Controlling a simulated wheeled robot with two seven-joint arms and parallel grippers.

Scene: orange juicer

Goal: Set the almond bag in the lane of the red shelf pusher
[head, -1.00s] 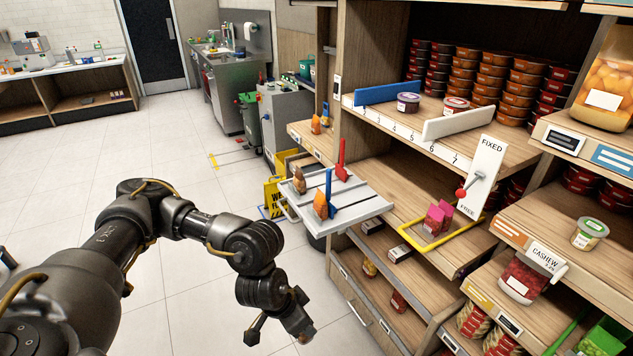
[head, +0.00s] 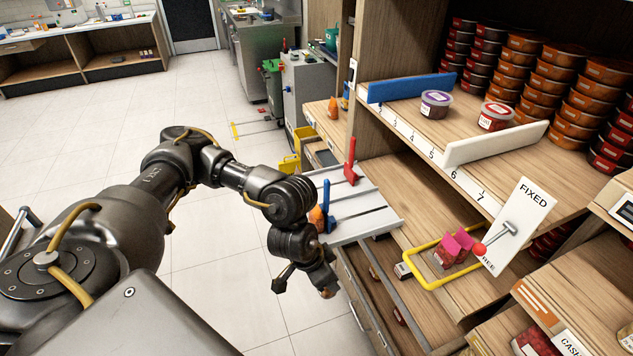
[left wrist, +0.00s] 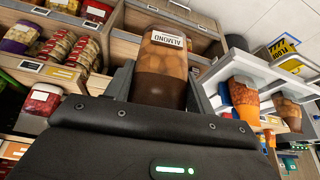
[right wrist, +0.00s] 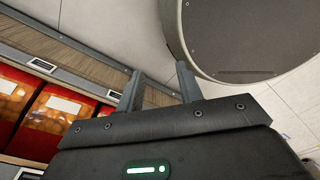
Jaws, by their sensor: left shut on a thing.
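My left gripper (head: 305,290) is low in front of the shelves. In the left wrist view it is shut on the almond bag (left wrist: 162,65), a brown bag with a white ALMOND label, upright between the fingers. The head view mostly hides this bag. The red pusher (head: 350,165) stands at the far side of a grey laned tray (head: 365,208). A blue pusher (head: 327,200) stands in a nearer lane with an orange bag (head: 316,218) at its left. My right gripper (right wrist: 160,88) is open and empty, seen only in the right wrist view.
Another brown bag (left wrist: 288,112) is beside the orange one in the left wrist view. Right of the tray are a yellow frame (head: 425,283) around pink packs (head: 454,248) and a FIXED sign with a red-knobbed lever (head: 480,248). Open floor lies left.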

